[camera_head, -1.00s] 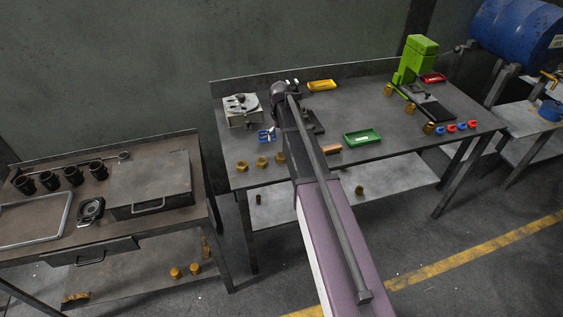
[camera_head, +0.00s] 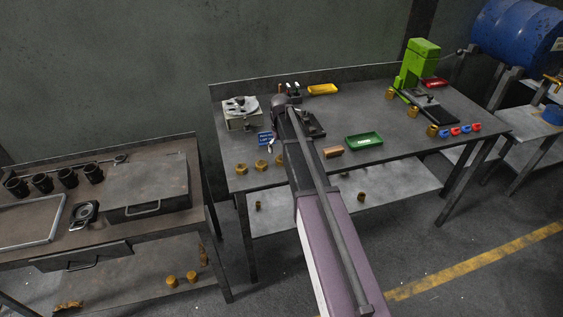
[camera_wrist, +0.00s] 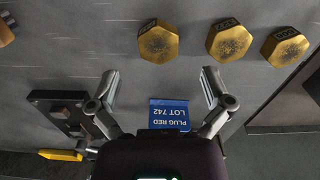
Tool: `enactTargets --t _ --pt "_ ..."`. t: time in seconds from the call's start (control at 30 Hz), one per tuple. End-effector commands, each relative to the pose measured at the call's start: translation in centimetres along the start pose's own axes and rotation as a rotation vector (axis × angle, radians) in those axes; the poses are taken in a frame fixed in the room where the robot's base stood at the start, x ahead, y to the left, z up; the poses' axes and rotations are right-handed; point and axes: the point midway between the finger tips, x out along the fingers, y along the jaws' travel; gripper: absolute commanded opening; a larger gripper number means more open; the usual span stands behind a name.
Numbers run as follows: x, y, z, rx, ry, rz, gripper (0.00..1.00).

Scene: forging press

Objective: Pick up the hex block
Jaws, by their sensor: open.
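The wrist view shows a left one (camera_wrist: 158,43), a middle one (camera_wrist: 229,40) and a right one (camera_wrist: 285,46), with marked hexagonal tops. In the head view two show clearly, one (camera_head: 241,167) and another (camera_head: 262,166); a third (camera_head: 280,159) is partly behind my arm. My gripper (camera_wrist: 160,88) is open and empty. Its fingers point toward the blocks, the left block lying ahead of the gap. A blue card reading "PLUG RED LOT 742" (camera_wrist: 169,115) shows between the fingers. My arm mostly hides the gripper in the head view.
A grey device (camera_head: 242,121) stands at the bench's back left. A green press (camera_head: 418,62) stands at the right.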

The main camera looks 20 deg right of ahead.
Motion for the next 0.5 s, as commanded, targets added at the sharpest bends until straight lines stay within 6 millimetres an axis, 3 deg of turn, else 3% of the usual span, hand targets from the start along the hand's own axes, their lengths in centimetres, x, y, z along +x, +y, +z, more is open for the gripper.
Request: enactTargets --t 0.27,0.5 --pt "0.5 0.1 0.0 0.000 0.000 0.000 1.00" --pt "2.1 0.1 0.2 0.000 0.000 0.000 1.00"
